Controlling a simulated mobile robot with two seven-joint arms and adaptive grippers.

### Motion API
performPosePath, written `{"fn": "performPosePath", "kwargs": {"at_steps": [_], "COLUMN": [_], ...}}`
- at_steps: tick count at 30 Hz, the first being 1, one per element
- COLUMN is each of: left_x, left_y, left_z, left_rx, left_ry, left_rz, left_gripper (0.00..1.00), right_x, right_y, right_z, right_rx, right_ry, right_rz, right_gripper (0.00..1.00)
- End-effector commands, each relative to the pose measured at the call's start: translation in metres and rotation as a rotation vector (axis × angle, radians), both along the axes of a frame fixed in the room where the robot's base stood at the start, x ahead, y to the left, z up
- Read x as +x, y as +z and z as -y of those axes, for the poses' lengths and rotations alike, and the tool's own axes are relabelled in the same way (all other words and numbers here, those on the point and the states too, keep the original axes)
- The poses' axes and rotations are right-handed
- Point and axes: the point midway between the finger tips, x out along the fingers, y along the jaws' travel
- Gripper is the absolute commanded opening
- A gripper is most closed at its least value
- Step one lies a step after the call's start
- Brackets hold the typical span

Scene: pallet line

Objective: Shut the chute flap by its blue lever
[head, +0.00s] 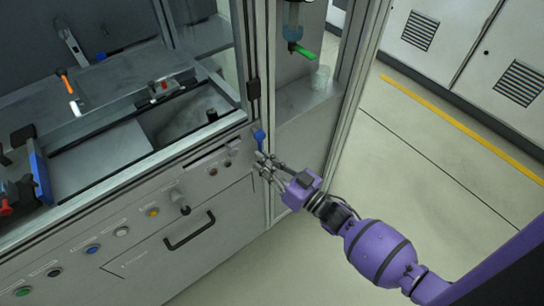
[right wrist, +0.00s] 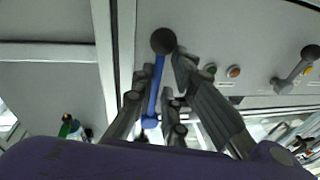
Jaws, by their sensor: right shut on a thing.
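The blue lever (head: 260,137) sits at the right front corner of the grey machine, below the rim of its open top. My left gripper is out of view.
Open floor (head: 430,160) lies to the right.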

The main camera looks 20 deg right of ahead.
Motion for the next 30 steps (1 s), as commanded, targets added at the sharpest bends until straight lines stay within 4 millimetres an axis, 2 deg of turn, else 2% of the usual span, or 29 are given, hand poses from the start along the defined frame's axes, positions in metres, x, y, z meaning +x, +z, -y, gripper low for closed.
{"fn": "performPosePath", "kwargs": {"at_steps": [3,15,30], "left_x": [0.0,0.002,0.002], "left_y": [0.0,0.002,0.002], "left_z": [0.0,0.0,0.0], "left_rx": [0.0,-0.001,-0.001], "left_ry": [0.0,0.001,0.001], "left_rz": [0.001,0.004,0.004], "left_gripper": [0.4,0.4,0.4], "right_x": [-0.005,-0.012,-0.013], "right_y": [-0.001,0.004,0.005], "right_z": [-0.013,-0.03,-0.034], "right_rx": [0.089,0.301,0.352], "right_ry": [0.006,0.006,0.004], "right_rz": [-0.035,-0.112,-0.132], "right_gripper": [0.0,0.0,0.0]}}
